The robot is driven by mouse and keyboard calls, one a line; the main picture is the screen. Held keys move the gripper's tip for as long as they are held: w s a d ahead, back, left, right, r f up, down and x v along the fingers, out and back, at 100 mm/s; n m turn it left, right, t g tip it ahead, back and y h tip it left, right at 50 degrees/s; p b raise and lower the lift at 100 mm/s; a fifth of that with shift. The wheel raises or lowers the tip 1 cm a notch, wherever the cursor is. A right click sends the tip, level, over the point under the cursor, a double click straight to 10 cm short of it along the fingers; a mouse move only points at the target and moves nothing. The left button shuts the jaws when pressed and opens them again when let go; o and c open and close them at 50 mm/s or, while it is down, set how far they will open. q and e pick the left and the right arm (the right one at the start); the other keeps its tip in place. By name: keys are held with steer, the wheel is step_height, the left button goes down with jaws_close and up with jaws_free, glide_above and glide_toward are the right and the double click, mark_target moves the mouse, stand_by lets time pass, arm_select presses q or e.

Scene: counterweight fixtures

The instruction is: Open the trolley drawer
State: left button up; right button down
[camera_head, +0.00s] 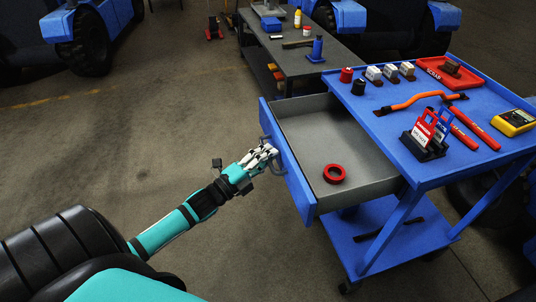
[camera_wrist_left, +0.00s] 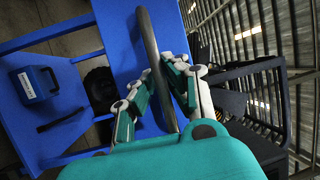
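The blue trolley (camera_head: 390,128) stands at the right. Its drawer, with a grey inside (camera_head: 315,135) and a blue front (camera_head: 291,172), is pulled out to the left. A red ring of tape (camera_head: 334,174) lies in the drawer. My left gripper (camera_head: 268,152) is at the drawer front. In the left wrist view the grey curved handle (camera_wrist_left: 150,40) passes between the fingers of my left gripper (camera_wrist_left: 160,75), which are shut on it. My right gripper is not in view.
On the trolley top are a red tray (camera_head: 448,73), red-orange pliers-like tools, a yellow meter (camera_head: 513,122) and small weights. A grey workbench (camera_head: 300,58) stands behind. The floor left of the drawer is clear.

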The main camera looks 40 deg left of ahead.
arm_select(q)
steer(key=shift+o, duration=1)
steer(key=v, duration=1.2)
